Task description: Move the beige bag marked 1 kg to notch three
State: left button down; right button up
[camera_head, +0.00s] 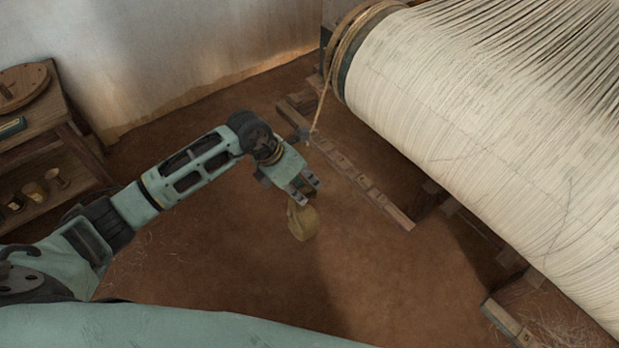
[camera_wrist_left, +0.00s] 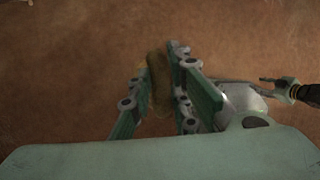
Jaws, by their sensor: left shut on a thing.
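The beige bag (camera_head: 302,222) hangs below my left gripper (camera_head: 304,186) in the head view, above the brown floor. The gripper is shut on its top. In the left wrist view the bag (camera_wrist_left: 158,85) shows between the fingers of my left gripper (camera_wrist_left: 160,92). No 1 kg mark is readable. A wooden bar with a row of notches (camera_head: 362,182) lies to the right of the gripper, apart from the bag. The notch numbers are too small to read. What looks like my right gripper (camera_wrist_left: 280,87) shows small in the left wrist view; its fingers are unclear.
A large warp roll (camera_head: 470,110) fills the upper right, with a rope (camera_head: 322,105) running down from its end toward the bar. A wooden shelf (camera_head: 45,140) with small items stands at the left. A second wooden piece (camera_head: 508,325) lies lower right. The middle floor is clear.

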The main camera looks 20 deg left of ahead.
pick_arm(q)
jog(key=s+a+r+p, duration=0.1)
jog(key=s+a+p, duration=0.2)
jog(key=s+a, duration=0.3)
jog(key=shift+s+a+r, duration=0.2)
jog(key=shift+s+a, duration=0.15)
jog(key=shift+s, duration=1)
jog(key=shift+p, duration=0.3)
